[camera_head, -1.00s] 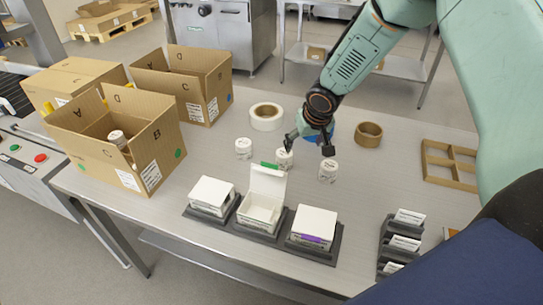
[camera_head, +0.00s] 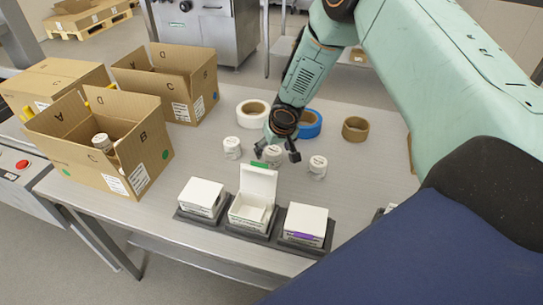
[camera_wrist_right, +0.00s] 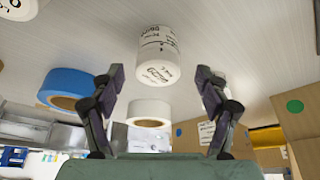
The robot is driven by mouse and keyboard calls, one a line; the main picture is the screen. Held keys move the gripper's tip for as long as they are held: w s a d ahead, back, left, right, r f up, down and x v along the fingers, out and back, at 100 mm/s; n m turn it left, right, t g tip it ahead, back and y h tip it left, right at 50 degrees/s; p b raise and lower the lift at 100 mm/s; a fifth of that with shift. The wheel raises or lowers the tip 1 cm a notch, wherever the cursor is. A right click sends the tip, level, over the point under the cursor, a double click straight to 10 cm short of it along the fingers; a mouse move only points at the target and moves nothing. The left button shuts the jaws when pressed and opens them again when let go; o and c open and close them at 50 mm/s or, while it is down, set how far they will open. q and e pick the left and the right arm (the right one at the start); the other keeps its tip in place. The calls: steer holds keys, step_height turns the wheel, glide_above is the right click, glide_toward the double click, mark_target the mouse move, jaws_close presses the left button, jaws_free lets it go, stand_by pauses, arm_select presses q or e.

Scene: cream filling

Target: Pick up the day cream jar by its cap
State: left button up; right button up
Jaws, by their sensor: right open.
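Three small white jars with printed caps stand on the table: a left one (camera_head: 232,148), a middle one (camera_head: 273,157) and a right one (camera_head: 317,167). Their print is too small to tell which is the day cream. My right gripper (camera_head: 277,152) points down at the middle jar, with its fingers apart on either side of it. In the right wrist view, my open right gripper (camera_wrist_right: 159,75) faces this jar (camera_wrist_right: 157,52), which appears centred between the fingers and a little beyond the tips, untouched. My left gripper is out of view.
An open white box (camera_head: 250,208) stands between two closed ones in front of the jars. White (camera_head: 252,113), blue (camera_head: 309,124) and brown (camera_head: 355,129) tape rolls lie behind. A cardboard carton (camera_head: 131,158) with a jar inside stands at left.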

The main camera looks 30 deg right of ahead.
steer(key=shift+w+d+f+b, duration=0.1)
steer(key=shift+d+f+b, duration=0.2)
steer(key=shift+f, duration=0.4)
steer(key=shift+w+a+f, duration=0.1)
steer(key=shift+w+f, duration=0.3)
steer(key=shift+f, duration=0.1)
steer(key=shift+a, duration=0.1)
steer(key=shift+s+r, duration=0.1)
steer(key=shift+c, duration=0.8)
steer(key=c, duration=1.1)
steer(key=shift+c, duration=0.2)
